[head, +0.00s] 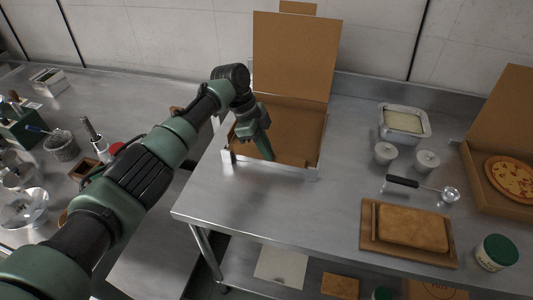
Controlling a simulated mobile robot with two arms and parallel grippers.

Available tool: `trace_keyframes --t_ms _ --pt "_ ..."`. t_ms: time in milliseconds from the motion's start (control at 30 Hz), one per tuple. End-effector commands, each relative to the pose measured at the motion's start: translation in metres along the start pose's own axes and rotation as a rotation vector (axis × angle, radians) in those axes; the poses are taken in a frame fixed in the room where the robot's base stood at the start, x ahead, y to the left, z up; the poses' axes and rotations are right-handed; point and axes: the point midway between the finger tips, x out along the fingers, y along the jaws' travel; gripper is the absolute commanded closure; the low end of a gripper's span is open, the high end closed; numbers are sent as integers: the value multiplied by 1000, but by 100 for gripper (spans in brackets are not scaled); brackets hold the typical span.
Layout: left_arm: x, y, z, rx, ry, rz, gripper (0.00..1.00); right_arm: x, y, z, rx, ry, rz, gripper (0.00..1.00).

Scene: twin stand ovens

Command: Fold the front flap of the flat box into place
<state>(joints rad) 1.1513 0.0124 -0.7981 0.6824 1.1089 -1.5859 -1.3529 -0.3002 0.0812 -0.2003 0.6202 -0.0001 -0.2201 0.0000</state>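The flat box (311,130) is brown cardboard and stands on the steel table with its lid (295,58) raised at the back. A small tab (298,8) sticks up from the lid's top edge. The front of the box shows a low pale edge (290,170); I cannot tell whether its flap is fully folded. My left gripper (265,150) reaches in from the left and points down over the box's front left part, close to the front edge. Its fingers overlap in this view, so their opening and any contact are unclear. My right gripper is out of view.
The table in front of the flat box is clear.

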Motion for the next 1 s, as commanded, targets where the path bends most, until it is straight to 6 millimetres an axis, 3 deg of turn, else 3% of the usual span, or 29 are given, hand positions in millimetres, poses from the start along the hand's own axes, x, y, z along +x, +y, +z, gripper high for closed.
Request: trace_keyframes --t_ms 333,433,767,1000 --pt "1 1 1 -2 -1 4 100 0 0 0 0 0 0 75" --pt "1 1 1 -2 -1 4 75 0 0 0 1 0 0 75" --pt "-1 0 1 -2 -1 1 75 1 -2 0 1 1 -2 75" --pt "-31 -1 2 -1 -1 -2 75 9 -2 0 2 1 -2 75"
